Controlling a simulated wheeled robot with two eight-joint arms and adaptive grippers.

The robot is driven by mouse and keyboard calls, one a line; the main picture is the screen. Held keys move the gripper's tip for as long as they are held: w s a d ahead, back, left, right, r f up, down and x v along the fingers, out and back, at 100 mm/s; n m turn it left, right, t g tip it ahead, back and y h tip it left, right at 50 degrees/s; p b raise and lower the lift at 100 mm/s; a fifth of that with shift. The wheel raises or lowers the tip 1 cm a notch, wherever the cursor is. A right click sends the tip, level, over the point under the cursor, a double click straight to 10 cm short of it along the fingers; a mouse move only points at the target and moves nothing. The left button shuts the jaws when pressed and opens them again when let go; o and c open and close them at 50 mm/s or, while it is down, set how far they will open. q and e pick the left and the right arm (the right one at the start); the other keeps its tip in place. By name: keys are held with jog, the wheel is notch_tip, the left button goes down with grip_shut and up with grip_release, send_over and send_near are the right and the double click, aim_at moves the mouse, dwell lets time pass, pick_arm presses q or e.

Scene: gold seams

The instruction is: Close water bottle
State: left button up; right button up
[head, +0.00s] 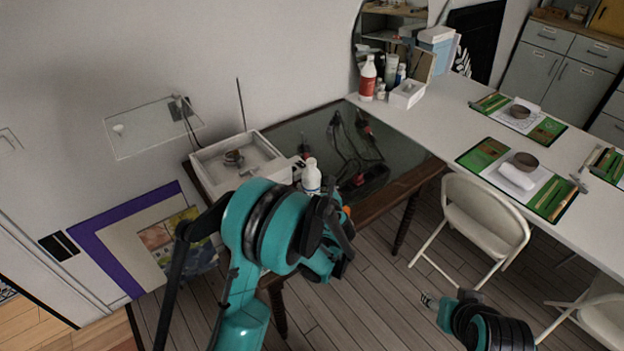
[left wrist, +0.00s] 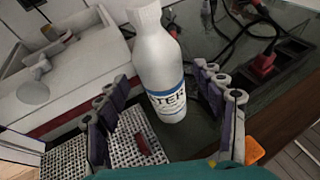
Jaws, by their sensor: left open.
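The white water bottle (head: 311,178) stands upright on the dark glass-topped table. In the left wrist view the bottle (left wrist: 160,62) shows a blue-edged label with the letters "TER". Its white top is near the upper picture edge, and I cannot tell whether a cap is on it. My left gripper (head: 324,215) is open; in the left wrist view its fingers lie on both sides of the bottle with gaps to each side. My arm hides the bottle's lower part in the head view. My right gripper (head: 436,300) is low at the right, away from the bottle; its jaw state is unclear.
A white tray (head: 212,177) with small items stands left of the bottle. A perforated pale panel (left wrist: 75,160) is below it. Dark cables (head: 350,145) and red-tipped tools lie right of the bottle. A white chair (head: 480,215) and a long white table (head: 440,110) are further right.

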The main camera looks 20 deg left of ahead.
pick_arm(q)
jog(key=p+v, duration=0.1)
jog(key=v, duration=0.6)
jog(key=shift+s, duration=0.1)
jog(key=s+d+r+m+t+h, duration=0.1)
jog(key=d+r+m+t+h, duration=0.25)
jog(key=r+m, duration=0.75)
jog(key=s+d+r+m+t+h, duration=0.1)
jog(key=d+r+m+t+h, duration=0.3)
jog(key=r+m, duration=0.75)
jog(key=s+f+m+g+h, duration=0.4)
jog(key=s+f+m+g, duration=0.25)
jog(key=s+m, duration=0.55)
jog(key=s+a+f+m+g+y, duration=0.4)
jog(key=s+a+f+m+g, duration=0.2)
jog(key=s+a, duration=0.4)
jog(key=s+f+m, duration=0.1)
jog(key=s+f, duration=0.1)
jog(key=s, duration=0.1)
jog(key=shift+f+y, duration=0.25)
jog(key=shift+y, duration=0.1)
